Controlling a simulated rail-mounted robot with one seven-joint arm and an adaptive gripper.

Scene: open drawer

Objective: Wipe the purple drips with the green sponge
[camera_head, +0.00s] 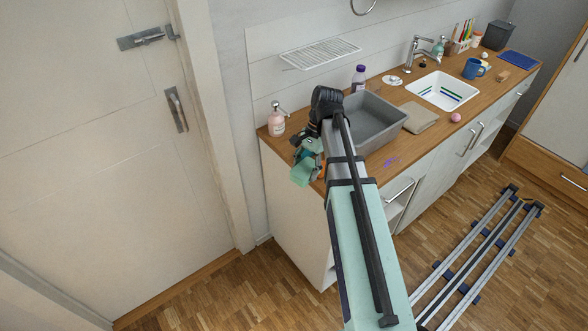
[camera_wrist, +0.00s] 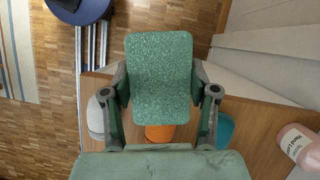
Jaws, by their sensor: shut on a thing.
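The green speckled sponge (camera_wrist: 158,65) fills the middle of the wrist view, pinched between the two fingers of my gripper (camera_wrist: 159,86). In the head view my gripper (camera_head: 306,158) is near the left end of the wooden counter, partly hidden by my own arm, so the sponge's outline is hard to make out there. The purple drips (camera_head: 390,161) form a small mark on the counter near its front edge, right of my gripper and in front of the grey basin. The drips do not show in the wrist view.
The grey basin (camera_head: 372,122) stands on the counter (camera_head: 378,153), with a tan cloth (camera_head: 420,117) beside it. A pink soap bottle (camera_head: 276,122) stands at the left end. A purple-capped bottle (camera_head: 359,77) stands behind. An orange object (camera_wrist: 160,132) shows below the sponge.

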